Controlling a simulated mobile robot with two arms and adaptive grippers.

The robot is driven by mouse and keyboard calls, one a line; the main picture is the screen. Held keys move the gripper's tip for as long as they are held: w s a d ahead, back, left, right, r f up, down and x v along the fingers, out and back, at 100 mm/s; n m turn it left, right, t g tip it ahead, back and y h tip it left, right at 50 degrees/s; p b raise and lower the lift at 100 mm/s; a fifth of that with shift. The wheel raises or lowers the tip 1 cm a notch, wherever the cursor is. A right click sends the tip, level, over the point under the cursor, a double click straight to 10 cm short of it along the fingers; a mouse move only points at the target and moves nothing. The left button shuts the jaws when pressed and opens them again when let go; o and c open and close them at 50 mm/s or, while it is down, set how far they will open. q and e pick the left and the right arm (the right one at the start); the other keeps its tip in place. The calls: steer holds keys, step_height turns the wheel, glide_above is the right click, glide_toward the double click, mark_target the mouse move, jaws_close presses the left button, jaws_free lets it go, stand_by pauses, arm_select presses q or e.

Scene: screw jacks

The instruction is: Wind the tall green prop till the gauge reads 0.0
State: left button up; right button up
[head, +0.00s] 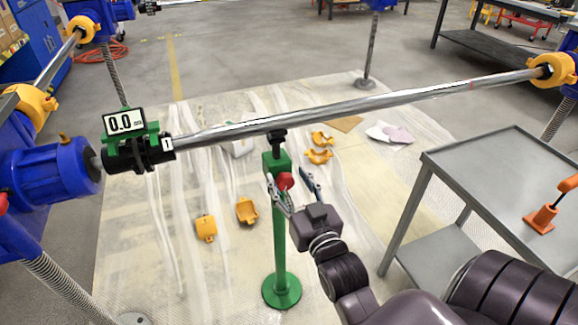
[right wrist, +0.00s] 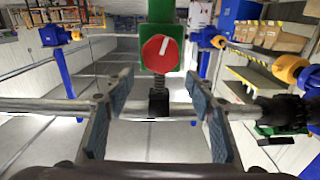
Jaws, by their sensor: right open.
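The tall green prop (head: 280,230) stands upright on a round green base, its black head under the long steel bar (head: 350,107). Its red knob (head: 284,181) faces my right gripper (head: 295,188), which is open with its fingertips close to the knob. In the right wrist view the red knob (right wrist: 160,48) with a white mark shows ahead, above the gap between the open fingers (right wrist: 158,108); nothing is held. I cannot tell whether a finger touches it. My left gripper is not in view.
Blue jacks (head: 45,172) with orange collars hold the bar's ends. A grey cart (head: 490,165) with an orange tool (head: 545,215) stands at right. Orange shells (head: 206,228) and a white cloth (head: 390,132) lie on the plastic-covered floor mat (head: 140,225).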

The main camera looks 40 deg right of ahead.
step_height(320, 180, up, 7)
stand_by(2.1)
